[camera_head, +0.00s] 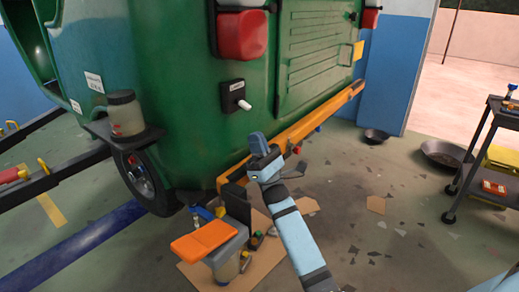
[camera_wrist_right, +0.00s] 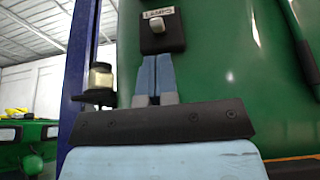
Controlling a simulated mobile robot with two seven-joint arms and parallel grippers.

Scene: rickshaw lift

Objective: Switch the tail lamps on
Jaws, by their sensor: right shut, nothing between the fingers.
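The black lamp switch box (camera_head: 230,95) sits on the rickshaw's green rear panel (camera_head: 180,110), with a label on top. Its pale lever (camera_head: 244,105) sticks out toward the lower right. In the right wrist view the box (camera_wrist_right: 173,43) is labelled and its lever (camera_wrist_right: 156,25) shows near the top. One red tail lamp (camera_head: 242,35) is above the switch; another (camera_head: 369,18) is farther right. Neither visibly glows. My right gripper (camera_head: 257,142) is shut and empty, below the switch; its fingertips (camera_wrist_right: 157,58) appear just under the box. My left gripper is out of view.
An orange bumper bar (camera_head: 318,112) runs along the rickshaw's lower rear. A jar (camera_head: 125,115) stands on a side bracket. An orange slab (camera_head: 205,241) and small parts lie below. A tool cart (camera_head: 472,165) is at right. Dark pans (camera_head: 445,154) lie on the floor.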

